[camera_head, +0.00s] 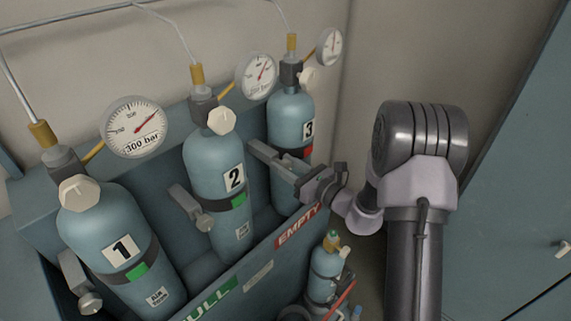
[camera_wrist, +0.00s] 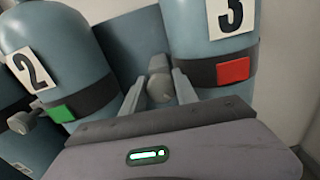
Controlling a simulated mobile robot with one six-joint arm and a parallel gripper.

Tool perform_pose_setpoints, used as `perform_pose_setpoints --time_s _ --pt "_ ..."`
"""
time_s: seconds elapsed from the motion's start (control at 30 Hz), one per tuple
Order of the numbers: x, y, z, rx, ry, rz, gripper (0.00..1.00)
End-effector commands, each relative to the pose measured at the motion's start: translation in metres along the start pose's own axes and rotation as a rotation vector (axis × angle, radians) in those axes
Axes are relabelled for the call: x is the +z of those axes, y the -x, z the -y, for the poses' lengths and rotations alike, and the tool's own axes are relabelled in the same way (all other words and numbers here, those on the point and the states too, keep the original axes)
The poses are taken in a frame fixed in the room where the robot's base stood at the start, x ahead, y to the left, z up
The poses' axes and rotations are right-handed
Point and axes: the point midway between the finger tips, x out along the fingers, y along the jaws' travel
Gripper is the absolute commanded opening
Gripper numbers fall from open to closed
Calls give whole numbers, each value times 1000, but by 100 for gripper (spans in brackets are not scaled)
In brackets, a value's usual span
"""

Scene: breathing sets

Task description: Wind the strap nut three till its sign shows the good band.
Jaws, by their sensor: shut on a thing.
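Cylinder three (camera_head: 290,112) stands at the back right of the rack, and its strap sign (camera_wrist: 233,70) shows red. The grey strap nut three (camera_wrist: 159,86) sits between cylinders two and three in the wrist view. My gripper (camera_wrist: 160,88) has one finger on each side of this nut and is shut on it. In the head view my gripper (camera_head: 264,157) reaches in from the right, between cylinders two and three; the nut itself cannot be made out there.
Cylinder two (camera_head: 215,158) and cylinder one (camera_head: 100,240) stand to the left with green strap signs. Their strap nuts (camera_head: 200,219) (camera_head: 89,299) stick out beside them. The rack's front panel (camera_head: 262,268) runs below my gripper. A small cylinder (camera_head: 325,265) stands in front of it.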

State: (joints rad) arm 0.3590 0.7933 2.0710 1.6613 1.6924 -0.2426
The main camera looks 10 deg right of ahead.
Motion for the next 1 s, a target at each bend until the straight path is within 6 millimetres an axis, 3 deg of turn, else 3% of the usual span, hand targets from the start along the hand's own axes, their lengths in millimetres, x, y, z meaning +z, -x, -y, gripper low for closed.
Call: perform_pose_setpoints --time_s 0.6,1.0 --pt "3 0 1 0 -456 -2 0" --pt "0 0 2 0 -651 -2 0"
